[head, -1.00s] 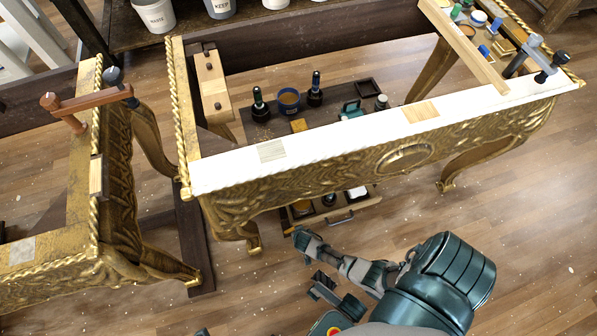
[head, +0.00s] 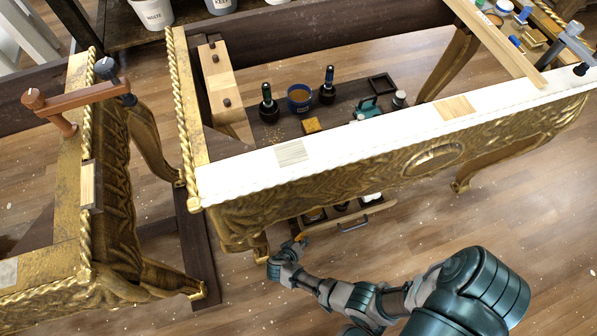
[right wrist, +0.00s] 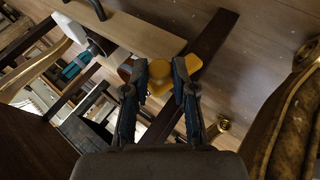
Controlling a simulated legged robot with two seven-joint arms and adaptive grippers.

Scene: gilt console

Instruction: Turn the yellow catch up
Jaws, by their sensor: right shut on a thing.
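The yellow catch (right wrist: 160,72) shows in the right wrist view just beyond and between my fingertips, with a rounded middle and a lobe to the right. My right gripper (right wrist: 162,88) is shut on it, and the fingers hide part of it. In the head view, my right arm reaches under the gilt console (head: 430,165), and the gripper (head: 296,246) is at the left end of the low drawer. Only a small yellow bit of the catch (head: 301,238) shows there. Which way the catch points is hard to tell. My left gripper is out of view.
The open drawer (head: 350,222) with a dark handle holds several small items below the console's white top. A gilt console leg (head: 262,246) stands close left of my gripper. Another gilt piece (head: 110,190) stands at left. The floor in front is clear.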

